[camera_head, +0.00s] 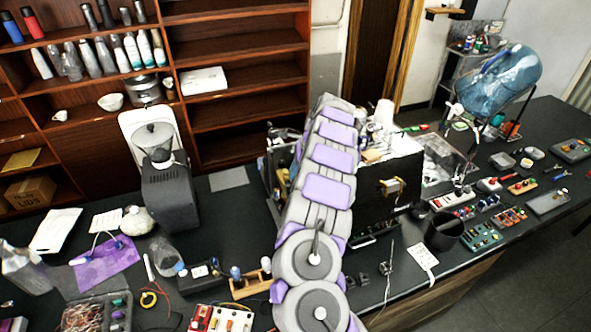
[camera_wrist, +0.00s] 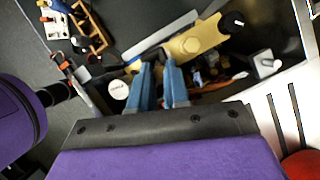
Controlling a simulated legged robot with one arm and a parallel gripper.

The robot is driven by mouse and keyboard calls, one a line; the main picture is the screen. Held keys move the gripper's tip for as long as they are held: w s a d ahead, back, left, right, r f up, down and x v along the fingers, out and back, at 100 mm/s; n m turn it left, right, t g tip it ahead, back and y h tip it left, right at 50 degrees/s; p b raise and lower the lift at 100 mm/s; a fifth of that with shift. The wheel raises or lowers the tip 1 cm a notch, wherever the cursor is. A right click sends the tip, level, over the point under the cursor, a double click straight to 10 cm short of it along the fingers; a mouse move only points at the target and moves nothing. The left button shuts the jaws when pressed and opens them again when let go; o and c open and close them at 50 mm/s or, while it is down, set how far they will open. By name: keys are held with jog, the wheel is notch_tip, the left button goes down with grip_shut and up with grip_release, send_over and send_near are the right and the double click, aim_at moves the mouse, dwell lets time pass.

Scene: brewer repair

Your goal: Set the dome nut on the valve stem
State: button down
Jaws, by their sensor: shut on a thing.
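My gripper (camera_wrist: 158,66) shows in the wrist view as two blue fingers reaching into the opened brewer. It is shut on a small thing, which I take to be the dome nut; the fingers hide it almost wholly. A brass-coloured valve part (camera_wrist: 195,40) lies just beyond and to the right of the fingertips. I cannot make out the valve stem, or whether the held thing touches it. In the head view the brewer (camera_head: 368,185) is a black box with a pale top, and my arm hides the gripper and part of the brewer.
Inside the brewer are a white round part (camera_wrist: 118,90), a white block (camera_wrist: 266,63), a black knob (camera_wrist: 232,22) and wires. A grinder (camera_head: 168,190) stands left on the dark bench. A black cup (camera_head: 444,230) and several tool trays lie right.

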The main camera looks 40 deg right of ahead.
jog(key=shift+a+p, duration=0.3)
jog(key=shift+a, duration=0.05)
dwell(0.7)
jog(key=shift+d+f, duration=0.15)
dwell(0.3)
jog(key=shift+p+x, duration=0.45)
jog(key=shift+x, duration=0.35)
dwell(2.1)
jog(key=shift+s+m+p, duration=0.25)
jog(key=shift+m+p, duration=0.35)
jog(key=shift+p, duration=0.6)
jog(key=shift+m+t+p, duration=0.3)
jog(key=shift+m+p, duration=0.2)
jog(key=shift+m+t+h, duration=0.3)
jog(key=shift+m+h, duration=0.3)
jog(key=shift+m, duration=0.6)
